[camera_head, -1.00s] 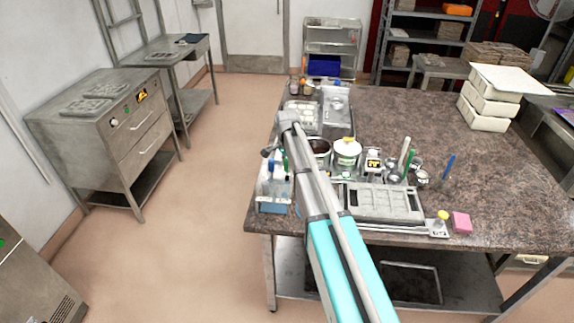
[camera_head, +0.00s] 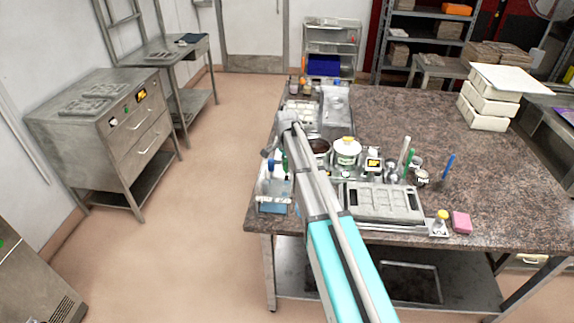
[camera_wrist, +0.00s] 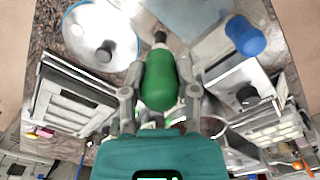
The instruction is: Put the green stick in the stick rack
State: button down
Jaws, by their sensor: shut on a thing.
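My gripper (camera_wrist: 160,95) is shut on the green stick (camera_wrist: 160,80). Its rounded green end lies between the two fingers, and a dark narrow part shows beyond it in the wrist view. In the head view a bit of green (camera_head: 285,161) shows beside my arm, at the left edge of the worktop. A rounded blue end (camera_wrist: 244,36) shows upper right in the wrist view, apart from the green stick. My arm hides part of the holder in the head view.
A grey compartment tray (camera_head: 384,203), a white-lidded pot (camera_head: 347,152) and several small containers stand to the right of my arm. A pink block (camera_head: 461,222) lies near the front edge.

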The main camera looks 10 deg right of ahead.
aim_at(287, 175)
jog(key=shift+f, duration=0.35)
jog(key=shift+f+b, duration=2.4)
jog(key=shift+b, duration=0.3)
jog(key=shift+f, duration=0.1)
jog(key=shift+c, duration=1.4)
grip_release()
jog(key=shift+o, duration=1.4)
